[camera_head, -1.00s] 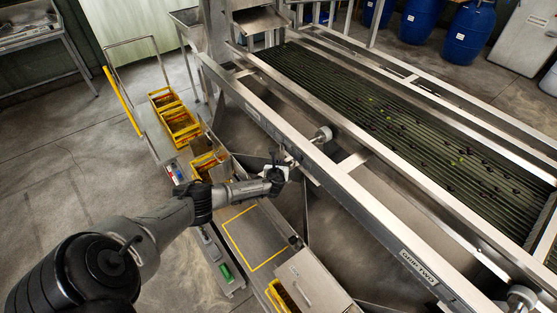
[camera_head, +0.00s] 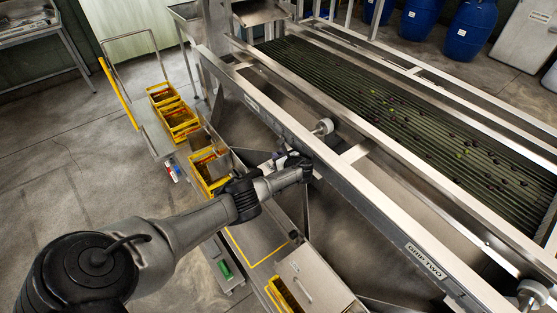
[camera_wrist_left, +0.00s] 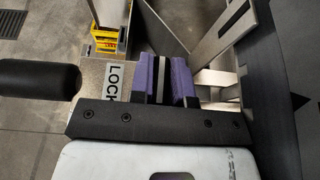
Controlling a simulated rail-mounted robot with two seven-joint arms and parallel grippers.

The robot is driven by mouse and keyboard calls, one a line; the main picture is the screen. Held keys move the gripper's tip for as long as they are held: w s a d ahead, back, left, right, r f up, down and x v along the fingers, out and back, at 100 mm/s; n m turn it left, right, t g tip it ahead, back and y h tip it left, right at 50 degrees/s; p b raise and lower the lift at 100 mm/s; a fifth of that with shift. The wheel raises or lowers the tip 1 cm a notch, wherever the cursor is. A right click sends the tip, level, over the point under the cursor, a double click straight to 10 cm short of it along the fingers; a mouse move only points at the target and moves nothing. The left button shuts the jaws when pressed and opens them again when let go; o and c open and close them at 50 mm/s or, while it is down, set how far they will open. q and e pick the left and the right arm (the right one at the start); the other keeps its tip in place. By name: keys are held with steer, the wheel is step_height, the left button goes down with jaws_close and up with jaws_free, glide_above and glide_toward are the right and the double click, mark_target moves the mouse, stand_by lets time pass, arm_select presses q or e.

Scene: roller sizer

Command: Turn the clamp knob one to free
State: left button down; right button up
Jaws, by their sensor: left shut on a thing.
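My left gripper (camera_head: 282,159) is at the outer side of the sizer's near steel rail (camera_head: 350,190). In the left wrist view its purple-padded fingers (camera_wrist_left: 165,79) are shut on a narrow dark part with a pale stripe, which I take to be clamp knob one (camera_wrist_left: 160,72). The fingers hide most of it, so its turn angle cannot be read. A plate with a partly covered label reading "LOC…" (camera_wrist_left: 116,82) is just left of the fingers. A round metal knob (camera_head: 323,127) stands on the rail, apart from the gripper. My right gripper is out of view.
A black cylindrical handle (camera_wrist_left: 40,80) is left of the fingers in the wrist view. Yellow crates (camera_head: 180,120) stand on a cart at left. The roller bed (camera_head: 400,110) carries dark fruit.

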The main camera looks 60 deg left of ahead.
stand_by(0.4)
arm_select(q)
steer(key=c, duration=1.1)
jaws_free()
steer(key=shift+d+r, duration=0.2)
steer(key=shift+p+v, duration=2.8)
steer(key=shift+v, duration=3.85)
